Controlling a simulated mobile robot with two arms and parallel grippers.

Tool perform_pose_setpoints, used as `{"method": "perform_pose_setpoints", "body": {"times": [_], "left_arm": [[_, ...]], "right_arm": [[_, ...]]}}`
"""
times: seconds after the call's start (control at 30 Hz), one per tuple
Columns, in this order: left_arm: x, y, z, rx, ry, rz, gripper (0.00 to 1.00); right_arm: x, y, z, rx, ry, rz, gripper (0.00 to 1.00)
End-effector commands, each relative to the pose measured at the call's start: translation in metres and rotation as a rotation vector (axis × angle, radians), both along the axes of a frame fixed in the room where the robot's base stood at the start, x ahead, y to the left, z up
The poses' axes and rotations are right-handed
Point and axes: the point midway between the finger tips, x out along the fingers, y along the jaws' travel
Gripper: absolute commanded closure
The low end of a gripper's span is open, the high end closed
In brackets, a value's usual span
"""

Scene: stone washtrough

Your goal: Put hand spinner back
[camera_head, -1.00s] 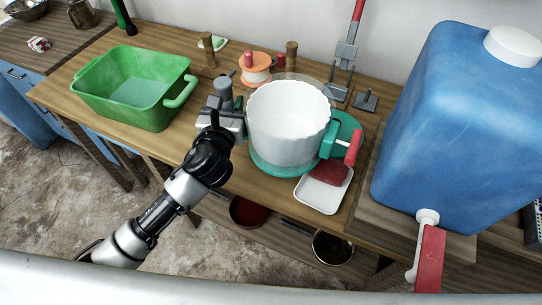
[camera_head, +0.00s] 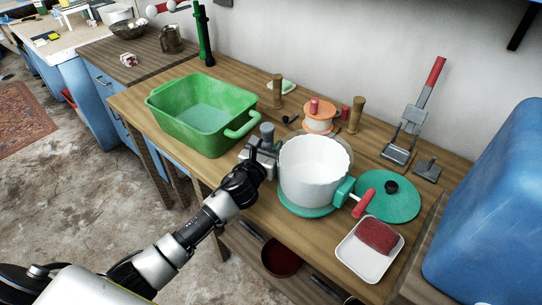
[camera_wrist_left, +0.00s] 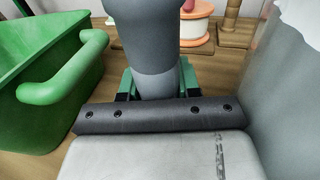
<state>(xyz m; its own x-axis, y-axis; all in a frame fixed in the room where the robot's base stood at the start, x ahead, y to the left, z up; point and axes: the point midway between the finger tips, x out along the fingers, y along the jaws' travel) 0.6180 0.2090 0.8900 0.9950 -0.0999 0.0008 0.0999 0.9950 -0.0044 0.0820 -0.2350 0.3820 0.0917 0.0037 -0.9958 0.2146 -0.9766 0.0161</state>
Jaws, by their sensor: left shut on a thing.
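I take the hand spinner to be the white ribbed tub (camera_head: 313,172) with a teal side bracket and red grip (camera_head: 364,202). It looks upright on a teal round base (camera_head: 306,208). My left gripper (camera_head: 262,150) is at its left side, shut on a grey upright cylindrical part (camera_head: 267,132). The left wrist view shows this grey part (camera_wrist_left: 150,45) between the fingers. The tub wall (camera_wrist_left: 285,85) is close by at right there. I cannot tell whether the grey part joins the tub. My right gripper is not in view.
A green basin (camera_head: 200,140) stands left of the gripper; its handle (camera_wrist_left: 65,85) shows in the wrist view. A teal lid (camera_head: 400,208), a white tray (camera_head: 360,267) with a red sponge (camera_head: 377,236) and a blue container (camera_head: 490,200) are at right. An orange spool (camera_head: 318,119) stands behind.

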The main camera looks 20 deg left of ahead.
Motion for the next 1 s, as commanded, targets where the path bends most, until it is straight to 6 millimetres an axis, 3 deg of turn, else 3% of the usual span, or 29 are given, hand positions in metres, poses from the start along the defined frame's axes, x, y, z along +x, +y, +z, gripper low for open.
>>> {"method": "perform_pose_setpoints", "body": {"times": [0.1,0.2,0.6,0.63,0.7,0.8,1.0], "left_arm": [[-0.001,-0.002,-0.023,-0.008,0.004,0.0,1.0],[-0.001,-0.001,-0.029,-0.005,0.001,-0.001,1.0],[-0.001,-0.001,-0.034,-0.002,0.0,-0.001,1.0],[-0.001,-0.001,-0.034,0.001,0.003,-0.001,0.65],[-0.001,-0.001,-0.034,0.001,0.003,-0.001,0.54],[-0.001,-0.001,-0.034,0.001,0.003,-0.001,0.42],[-0.001,-0.001,-0.034,0.001,0.003,-0.001,0.42]], "right_arm": [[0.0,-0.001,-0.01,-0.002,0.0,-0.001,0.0],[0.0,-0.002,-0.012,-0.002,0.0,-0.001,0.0],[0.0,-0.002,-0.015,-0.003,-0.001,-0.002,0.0],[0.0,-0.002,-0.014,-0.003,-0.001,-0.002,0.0],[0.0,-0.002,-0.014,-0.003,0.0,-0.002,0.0],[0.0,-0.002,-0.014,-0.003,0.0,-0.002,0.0],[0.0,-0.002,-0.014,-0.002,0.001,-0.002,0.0]]}}
